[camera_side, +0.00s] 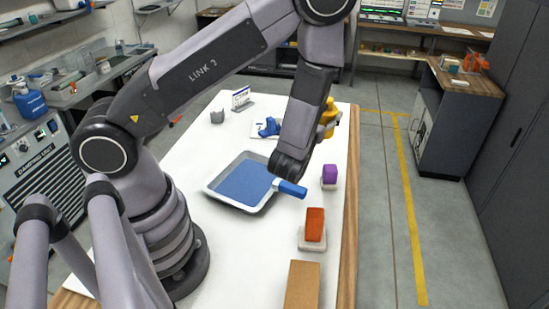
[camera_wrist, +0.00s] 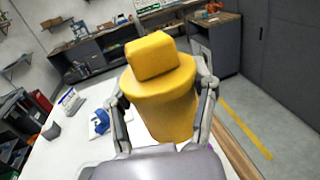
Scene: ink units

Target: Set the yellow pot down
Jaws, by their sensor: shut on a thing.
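The yellow pot (camera_wrist: 165,97) has a squarish yellow lid or knob on top and fills the middle of the wrist view. My gripper (camera_wrist: 161,90) is shut on the pot, with one finger on each side of it. In the side view the pot (camera_side: 327,112) shows only in part behind my arm, at the far right side of the white table (camera_side: 285,245). The pot's bottom is hidden, so I cannot tell whether it touches the table.
A grey tray (camera_side: 210,190) with a blue sheet or ink lies mid-table, a blue handle (camera_side: 290,188) beside it. A purple block (camera_side: 330,174), an orange block (camera_side: 314,222) and a brown block (camera_side: 302,285) line the right side. A blue object (camera_side: 268,127) sits farther back.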

